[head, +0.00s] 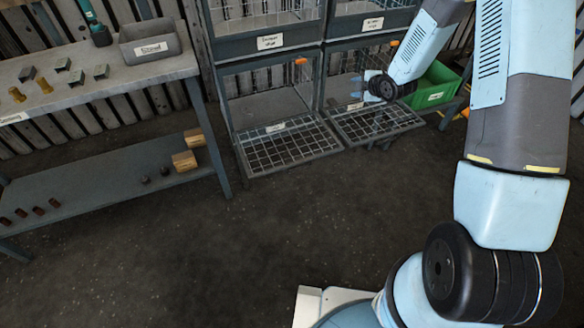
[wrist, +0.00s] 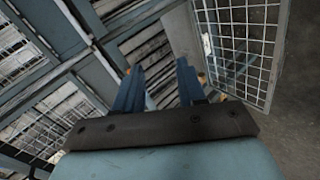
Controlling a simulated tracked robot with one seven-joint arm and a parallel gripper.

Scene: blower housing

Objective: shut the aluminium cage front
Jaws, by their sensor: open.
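Two lower cages stand side by side with their mesh fronts swung down, roughly level. The left front (head: 290,150) carries a small white label. The right front (head: 395,123) lies partly under my gripper. I cannot read which one is aluminium. My gripper (head: 356,93) is open and empty at the right cage's opening, above its lowered front. In the wrist view, my gripper's two blue fingers (wrist: 158,82) are apart with nothing between them. A mesh front (wrist: 240,38) with a white label fills the upper right there, beside the fingers.
Upper cages (head: 270,42) with labels sit above. A green bin (head: 433,88) stands right of the cages, partly behind my arm. A workbench (head: 90,75) with a grey bin (head: 150,42) and small parts stands at left. The floor in front is clear.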

